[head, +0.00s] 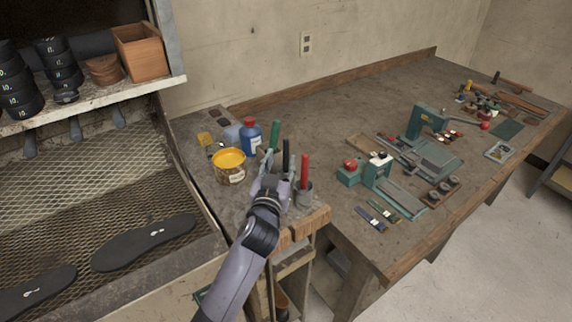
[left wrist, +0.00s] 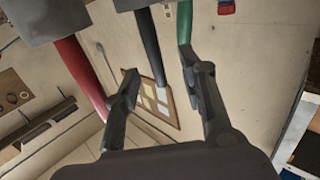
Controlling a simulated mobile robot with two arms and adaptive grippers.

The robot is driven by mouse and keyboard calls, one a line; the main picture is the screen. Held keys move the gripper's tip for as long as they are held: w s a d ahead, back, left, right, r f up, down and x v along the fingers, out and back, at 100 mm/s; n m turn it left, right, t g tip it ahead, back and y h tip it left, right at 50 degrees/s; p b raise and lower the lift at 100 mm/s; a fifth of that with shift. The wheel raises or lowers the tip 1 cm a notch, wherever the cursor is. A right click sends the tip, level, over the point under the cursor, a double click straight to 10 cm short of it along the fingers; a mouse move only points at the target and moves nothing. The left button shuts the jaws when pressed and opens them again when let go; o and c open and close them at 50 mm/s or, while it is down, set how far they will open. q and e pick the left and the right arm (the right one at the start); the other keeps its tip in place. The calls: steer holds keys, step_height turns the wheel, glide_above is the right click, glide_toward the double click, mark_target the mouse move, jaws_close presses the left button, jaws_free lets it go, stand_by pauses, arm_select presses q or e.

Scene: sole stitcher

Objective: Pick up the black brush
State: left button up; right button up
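The black brush (head: 286,154) stands upright between a green-handled brush (head: 274,134) and a red-handled brush (head: 304,171) at the near end of the bench. My left gripper (head: 275,168) is at these handles and hides their lower parts. In the left wrist view my left gripper (left wrist: 160,63) is open, with the black brush (left wrist: 148,45) appearing between its fingers, with a gap on both sides. There the red handle (left wrist: 80,72) lies outside the left finger and the green handle (left wrist: 184,22) lies by the right fingertip. My right gripper is not in view.
An open yellow can (head: 229,167) and a blue bottle (head: 250,137) stand left of the brushes. A grey cup (head: 303,194) is at the red handle's base. Teal machines (head: 428,121) and tools are farther right on the bench. A mesh rack with black soles (head: 145,243) is at left.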

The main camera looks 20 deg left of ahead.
mark_target(285, 153)
arm_select(q)
steer(key=shift+w, duration=0.15)
steer(key=shift+w+r, duration=0.15)
steer(key=shift+w, duration=0.2)
steer(key=w+p, duration=0.1)
steer(key=w, duration=0.3)
steer(key=shift+w+f+p, duration=0.15)
steer(key=shift+f+p, duration=0.05)
steer(key=shift+p, duration=0.2)
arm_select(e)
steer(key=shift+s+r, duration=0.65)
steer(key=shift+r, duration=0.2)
arm_select(q)
steer(key=shift+c, duration=0.2)
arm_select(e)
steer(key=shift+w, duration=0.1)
arm_select(q)
steer(key=shift+c, duration=1.3)
jaws_close()
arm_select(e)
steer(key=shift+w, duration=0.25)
